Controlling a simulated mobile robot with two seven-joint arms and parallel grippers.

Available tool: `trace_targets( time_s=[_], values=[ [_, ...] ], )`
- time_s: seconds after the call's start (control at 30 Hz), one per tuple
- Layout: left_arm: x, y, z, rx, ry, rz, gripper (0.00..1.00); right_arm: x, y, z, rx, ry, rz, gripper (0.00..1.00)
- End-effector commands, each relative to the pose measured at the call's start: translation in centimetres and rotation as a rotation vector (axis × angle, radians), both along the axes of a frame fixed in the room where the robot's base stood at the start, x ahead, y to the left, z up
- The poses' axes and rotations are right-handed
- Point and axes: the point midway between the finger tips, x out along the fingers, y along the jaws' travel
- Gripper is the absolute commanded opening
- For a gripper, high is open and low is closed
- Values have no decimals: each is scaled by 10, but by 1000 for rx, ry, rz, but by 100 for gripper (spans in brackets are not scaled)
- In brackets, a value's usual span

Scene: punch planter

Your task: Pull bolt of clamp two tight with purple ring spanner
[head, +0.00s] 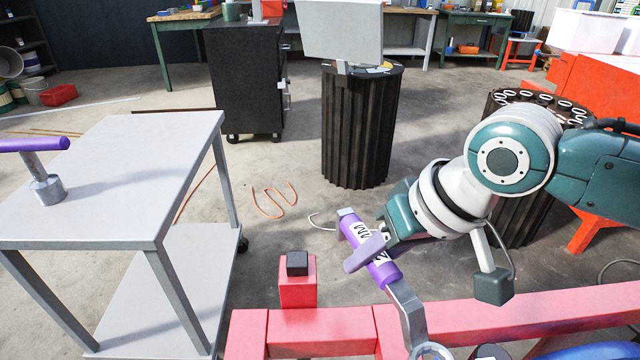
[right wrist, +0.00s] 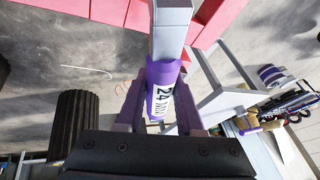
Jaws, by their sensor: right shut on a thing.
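The purple ring spanner (head: 372,250) has a purple grip with a marking and a grey metal shank. In the right wrist view its grip (right wrist: 162,90) reads "24" and the shank runs up out of the picture. My right gripper (head: 371,252) is shut around the purple grip, and its fingers (right wrist: 160,112) lie on both sides of it. The spanner's ring (head: 430,351) is at the bottom edge, partly cut off, over or beside the pink beam. A dark bolt-like part (head: 489,353) is just right of the ring. I cannot tell which clamp it belongs to.
A pink frame beam (head: 520,312) crosses the bottom right, with a black block (head: 297,263) on a pink post. A grey trolley (head: 120,150) at left carries a purple-handled tool (head: 45,185). A black ribbed bin (head: 357,130) stands behind. Floor between is mostly free.

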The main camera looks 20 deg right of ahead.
Motion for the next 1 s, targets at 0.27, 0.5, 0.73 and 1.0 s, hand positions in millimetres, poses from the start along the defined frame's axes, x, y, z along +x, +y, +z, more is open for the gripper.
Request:
trace_targets(
  time_s=[0.27,0.5,0.73,1.0],
  values=[
    [2,1,3,1,-5,1,50,0,0,2,0,-1,-1,0],
    [2,0,-3,0,-8,1,50,0,0,-15,1,2,-2,0],
    [2,0,-24,1,-6,1,50,0,0,-44,1,1,-2,0],
    [1,0,-24,0,-2,1,50,0,0,-45,1,0,-2,0]
  ],
)
